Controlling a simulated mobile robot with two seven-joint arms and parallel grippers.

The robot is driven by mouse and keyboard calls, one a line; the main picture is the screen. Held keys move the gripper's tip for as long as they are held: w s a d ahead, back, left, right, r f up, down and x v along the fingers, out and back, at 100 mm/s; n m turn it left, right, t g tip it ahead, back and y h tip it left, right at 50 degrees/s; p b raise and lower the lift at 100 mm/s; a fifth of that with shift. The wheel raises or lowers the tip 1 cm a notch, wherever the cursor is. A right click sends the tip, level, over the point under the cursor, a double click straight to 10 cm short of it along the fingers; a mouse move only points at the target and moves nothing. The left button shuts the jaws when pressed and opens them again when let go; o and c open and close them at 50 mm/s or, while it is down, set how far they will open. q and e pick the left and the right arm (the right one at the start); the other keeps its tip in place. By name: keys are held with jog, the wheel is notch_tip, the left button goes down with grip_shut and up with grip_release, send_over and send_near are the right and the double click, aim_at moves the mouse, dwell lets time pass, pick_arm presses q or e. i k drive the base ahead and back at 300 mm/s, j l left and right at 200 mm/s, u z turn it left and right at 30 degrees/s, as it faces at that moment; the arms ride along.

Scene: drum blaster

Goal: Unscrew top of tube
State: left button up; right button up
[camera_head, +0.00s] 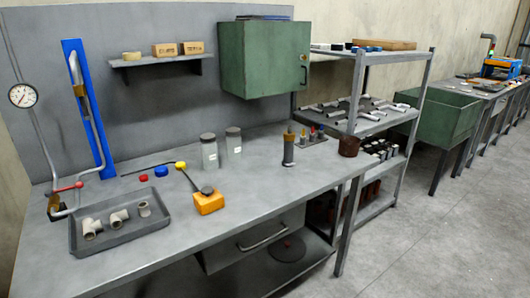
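A dark upright tube (288,152) with a narrow brownish-yellow top (289,130) stands on the grey workbench (260,185), right of its middle. Two grey jar-like cylinders with dark lids, a nearer one (209,153) and a farther one (234,142), stand upright to its left. I cannot tell which of these the task calls the tube. All their tops appear to be in place. Neither of my grippers is in view.
A grey tray (128,243) with pipe fittings and a yellow block (209,202) with a dark lever occupy the bench's left half. A small rack (313,139) stands behind the dark tube. Metal shelves (370,125) stand at right. Open floor (450,220) lies beyond.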

aim_at(288, 161)
jog(key=i+l+u, duration=0.2)
jog(key=u, duration=0.25)
jog(key=i+l+u, duration=0.1)
jog(key=l+u, duration=0.35)
jog(key=i+l+u, duration=0.15)
jog(key=l, duration=0.25)
jog(key=l+u, duration=0.15)
jog(key=l, duration=0.3)
